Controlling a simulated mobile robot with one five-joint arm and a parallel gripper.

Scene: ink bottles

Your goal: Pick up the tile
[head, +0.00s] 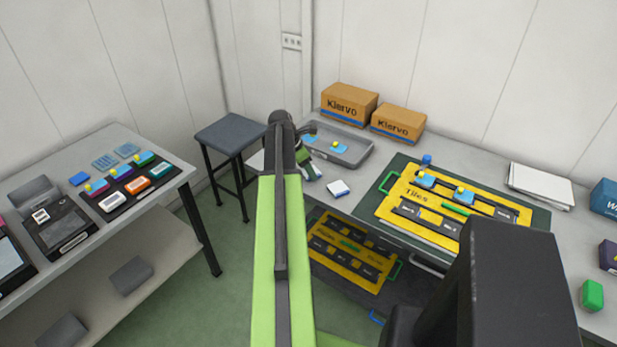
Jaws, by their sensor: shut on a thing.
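My gripper (311,168) is at the left end of the table, mostly hidden behind my green arm. It is shut, but its fingertips and the hold are hard to make out. A flat blue tile (310,139) shows right beside it at the left end of the grey tray (357,158); I cannot tell if it touches the tray floor. Another blue tile (339,147) with a yellow knob lies in the tray. The yellow Tiles board (398,195) has dark slots and holds two blue tiles with yellow knobs, one of them here (465,196).
A white block with a blue edge (339,188) lies near the table's front edge. Two Kiervo boxes (349,103) stand behind the tray. White paper (540,186) and a green bottle (592,295) are at right. A stool (231,137) and a side table (150,190) stand left.

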